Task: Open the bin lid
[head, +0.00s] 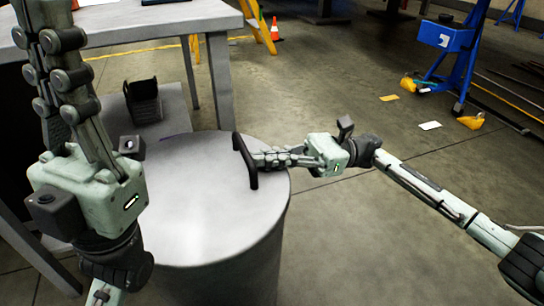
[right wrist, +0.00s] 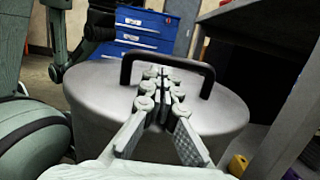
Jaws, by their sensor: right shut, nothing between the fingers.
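The bin (head: 215,270) is a grey cylinder with a flat round lid (head: 200,220) lying on top. A black bar handle (head: 241,147) stands on the lid; it shows as an arch in the right wrist view (right wrist: 138,55). My right gripper (head: 258,159) comes in from the right, low over the lid. Its fingers are together and empty, with the tips at the handle bar; I cannot tell whether they touch it. My left gripper (head: 48,25) is at the left with its fingers pointing up, away from the lid. Their opening is unclear.
A grey table (head: 130,22) stands behind the bin at the left, with a black holder (head: 143,101) on a lower surface. A blue stand (head: 450,45) and an orange cone (head: 275,30) are farther off. Blue drawers (right wrist: 135,35) show in the right wrist view.

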